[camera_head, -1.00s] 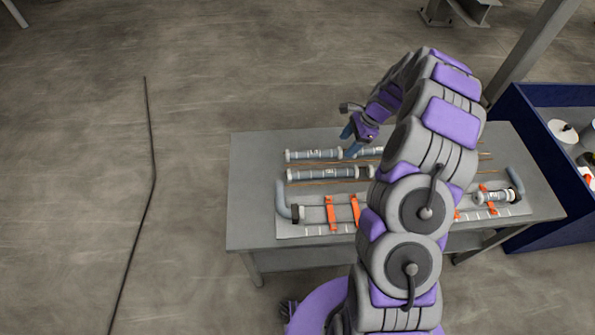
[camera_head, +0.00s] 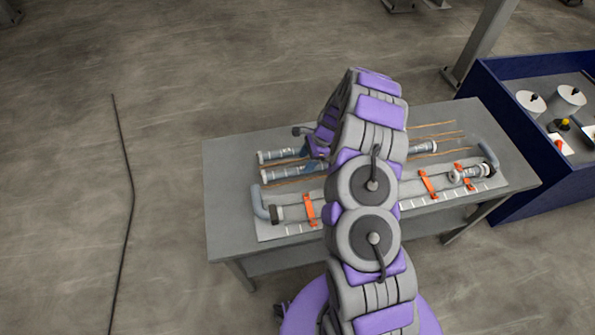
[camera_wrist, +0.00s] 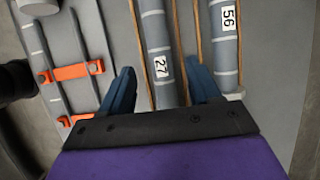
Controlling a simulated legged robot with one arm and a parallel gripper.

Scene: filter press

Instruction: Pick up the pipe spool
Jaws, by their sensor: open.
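Two grey pipe spools with pale ring marks lie side by side on the table. The nearer spool (camera_head: 285,173) is labelled 27 in the wrist view (camera_wrist: 157,40). The farther spool (camera_head: 277,156) is labelled 56 in the wrist view (camera_wrist: 226,50). My gripper (camera_wrist: 160,68) is open, its blue fingers to either side of the 27 spool's line, with the spool between them. Whether the fingers touch it or are above it, I cannot tell.
The grey table (camera_head: 228,190) bears a fixture with orange clamps (camera_head: 310,210) and a bent pipe (camera_head: 260,203) in front of the spools. Thin brown rods (camera_wrist: 177,50) flank the 27 spool. A blue-walled bin (camera_head: 515,135) with containers stands at the right.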

